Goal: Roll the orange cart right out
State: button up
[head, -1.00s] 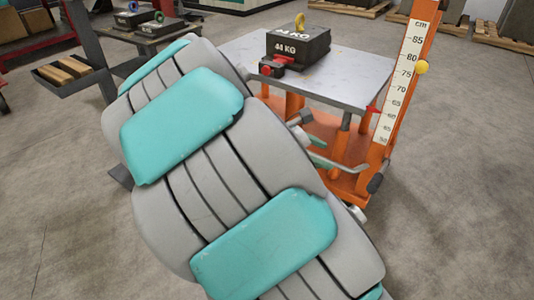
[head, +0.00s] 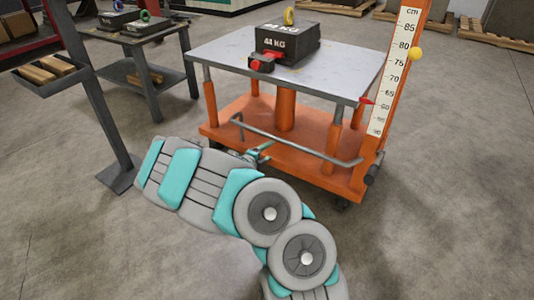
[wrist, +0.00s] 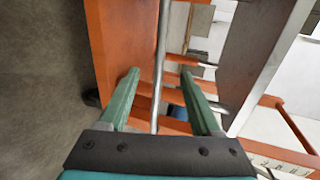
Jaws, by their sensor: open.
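The orange cart (head: 222,124) stands in the middle of the head view, with a grey lift table on orange posts and a tall centimetre scale at its right. A grey tube handle (head: 312,149) runs along its near side. My gripper (head: 264,149) is low in front of the cart, near the handle's left part. In the wrist view my two green fingers (wrist: 160,74) are spread apart and empty. The handle (wrist: 161,48) shows between them, in front of the orange frame (wrist: 108,40). I cannot tell how deep it sits between the fingers.
A 44 KG block (head: 287,42) and a small dark red-marked part (head: 261,63) lie on the cart's table. A grey post with a tray (head: 45,72) and a dark bench (head: 130,38) stand left. Floor is clear in front and at right.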

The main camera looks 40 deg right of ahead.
aim_at(283, 142)
jog(key=shift+b+x, duration=1.65)
jog(key=shift+x, duration=4.25)
jog(key=shift+s, duration=0.1)
grip_shut()
